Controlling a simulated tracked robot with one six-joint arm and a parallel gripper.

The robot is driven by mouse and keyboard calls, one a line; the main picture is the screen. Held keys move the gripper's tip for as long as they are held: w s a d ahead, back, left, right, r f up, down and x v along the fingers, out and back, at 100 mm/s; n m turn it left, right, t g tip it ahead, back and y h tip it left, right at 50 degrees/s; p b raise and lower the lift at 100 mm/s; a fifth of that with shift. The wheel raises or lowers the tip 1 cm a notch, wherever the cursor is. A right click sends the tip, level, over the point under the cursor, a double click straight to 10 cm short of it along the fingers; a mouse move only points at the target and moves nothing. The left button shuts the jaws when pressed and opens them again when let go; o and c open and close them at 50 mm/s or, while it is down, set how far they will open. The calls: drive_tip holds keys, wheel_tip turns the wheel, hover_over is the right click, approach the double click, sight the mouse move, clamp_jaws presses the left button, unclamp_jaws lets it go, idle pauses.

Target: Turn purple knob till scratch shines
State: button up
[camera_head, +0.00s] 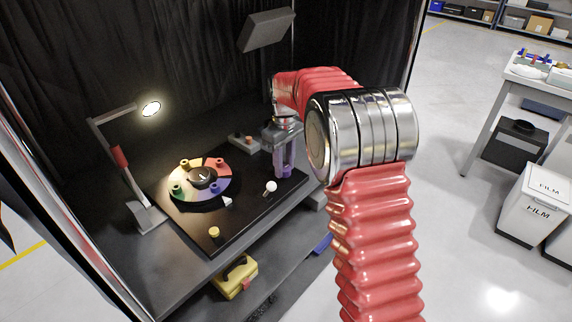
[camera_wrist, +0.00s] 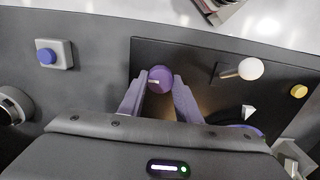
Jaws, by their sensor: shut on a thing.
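My gripper (camera_head: 285,160) reaches down at the right end of the black board (camera_head: 235,222). In the wrist view its two purple fingers (camera_wrist: 158,98) are closed on the round purple knob (camera_wrist: 161,77), which has a small pale mark on its top. In the head view the knob is mostly hidden by the fingers. The coloured disc (camera_head: 177,175) lies to the left on the board, with several small coloured pegs around a dark round centre (camera_head: 203,179). A thin pale line shows on that centre; I cannot tell whether it is the scratch.
A lit lamp (camera_head: 151,109) on a bent arm stands at the left. A blue button (camera_wrist: 47,56) on a grey box shows in the wrist view. A dark panel (camera_head: 266,30) hangs above.

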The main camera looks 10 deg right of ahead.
sight(284, 167)
drive_tip(key=shift+w+d+r, duration=0.1)
drive_tip(key=o, duration=1.1)
drive_tip(key=shift+c, duration=0.2)
wheel_tip(284, 167, up, 14)
drive_tip(key=shift+f, duration=0.2)
